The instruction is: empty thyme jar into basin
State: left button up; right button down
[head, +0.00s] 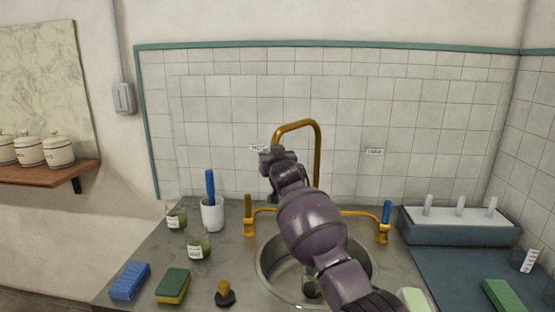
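Two glass jars with green contents and white labels stand on the counter left of the sink: a rear jar (176,216) and a nearer jar (198,245). Their labels are too small to read, so I cannot tell which is thyme. The round metal basin (272,274) is set in the counter, partly hidden behind my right arm. My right gripper (268,158) is at the far end of that arm, in front of the brass faucet. Its fingers are too small and dark to tell whether they are open or hold anything. My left gripper is out of view.
A brass faucet (319,150) arches behind the basin, with taps on both sides. A rack (455,224) stands right.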

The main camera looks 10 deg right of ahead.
jog(key=shift+w+r, duration=0.25)
jog(key=c, duration=1.2)
grip_release()
jog(key=o, duration=0.4)
jog(key=shift+d, duration=0.15)
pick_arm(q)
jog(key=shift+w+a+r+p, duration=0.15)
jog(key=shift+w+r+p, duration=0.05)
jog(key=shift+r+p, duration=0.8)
pick_arm(e)
jog(key=s, duration=1)
jog(key=shift+s, duration=0.4)
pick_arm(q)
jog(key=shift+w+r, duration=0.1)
pick_arm(e)
jog(key=shift+f, duration=0.15)
